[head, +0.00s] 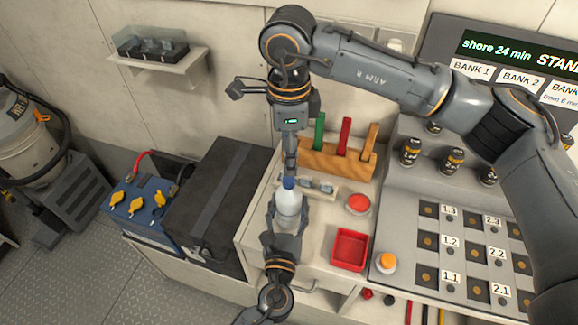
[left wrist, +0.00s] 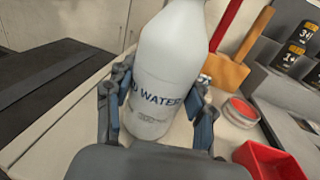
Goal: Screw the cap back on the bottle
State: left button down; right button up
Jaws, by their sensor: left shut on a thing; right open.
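A white bottle (head: 288,208) stands upright on the light counter. Its side reads "D WATER" in the left wrist view (left wrist: 165,75). A blue cap (head: 288,183) sits at the bottle's top; I cannot tell how tightly it is seated. My left gripper (head: 287,226) is shut around the bottle's body, with a finger on each side; it also shows in the left wrist view (left wrist: 158,120). My right gripper (head: 291,162) points straight down just above the cap, open, its fingers seen edge-on. The bottle's top is out of the left wrist view.
Behind the bottle is a wooden rack (head: 325,160) with coloured handles. A red-lidded round tin (head: 358,204) and a red tray (head: 349,250) stand to the right. A grey numbered panel (head: 460,230) lies further right. A black case (head: 215,200) is at left.

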notch_tip(320, 180, up, 5)
jog(key=shift+r, duration=0.1)
dwell(0.3)
pick_arm(q)
jog(key=shift+c, duration=2.1)
grip_release()
jog(key=shift+s, duration=0.15)
jog(key=s+a, duration=0.1)
jog(key=s, duration=1)
jog(key=shift+s+a, duration=0.2)
jog(key=shift+s, duration=0.15)
